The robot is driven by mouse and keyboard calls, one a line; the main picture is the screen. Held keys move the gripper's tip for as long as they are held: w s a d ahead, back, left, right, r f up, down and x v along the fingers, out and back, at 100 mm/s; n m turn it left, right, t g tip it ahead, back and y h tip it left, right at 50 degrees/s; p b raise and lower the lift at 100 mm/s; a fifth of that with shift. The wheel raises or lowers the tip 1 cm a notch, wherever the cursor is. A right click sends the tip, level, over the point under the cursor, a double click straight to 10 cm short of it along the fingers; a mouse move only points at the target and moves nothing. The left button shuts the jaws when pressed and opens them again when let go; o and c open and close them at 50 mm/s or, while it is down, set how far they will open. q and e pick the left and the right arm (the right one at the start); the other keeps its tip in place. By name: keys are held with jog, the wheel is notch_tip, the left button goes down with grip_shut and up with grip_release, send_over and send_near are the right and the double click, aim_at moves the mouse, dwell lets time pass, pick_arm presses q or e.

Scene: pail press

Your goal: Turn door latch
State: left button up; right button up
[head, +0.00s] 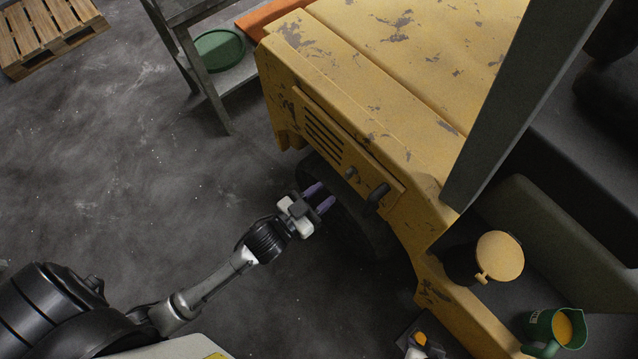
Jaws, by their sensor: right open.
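A yellow vehicle (345,75) with chipped paint has a vented side door panel (322,137). A small dark knob-like latch (352,174) is on the panel, right of the vents. My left gripper (322,196) is beside the panel, left of the handle and below the small latch. Its two purple fingers are apart with nothing visible between them, and it appears clear of both fittings. My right gripper (418,347) shows only in part at the bottom edge; its fingertips are hard to make out.
A dark wheel (365,232) lies under the panel. A grey post (515,105) rises at right. A yellow-lidded container (499,257) and a green jug (555,329) stand lower right. A metal shelf with a green tray (217,49) is behind. The floor at left is clear.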

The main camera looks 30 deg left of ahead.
aim_at(346, 176)
pick_arm(q)
jog(key=x, duration=0.5)
jog(key=shift+w+d+r+b, duration=0.1)
jog(key=shift+w+b, duration=0.25)
jog(key=shift+x, duration=0.85)
jog(key=c, duration=0.5)
jog(key=n, duration=0.6)
jog(key=shift+c, duration=0.3)
jog(key=n, duration=0.4)
jog(key=shift+n, duration=0.3)
jog(key=n, duration=0.6)
jog(key=shift+n, duration=0.3)
jog(key=o, duration=0.3)
jog(key=shift+n, duration=0.3)
jog(key=o, duration=0.5)
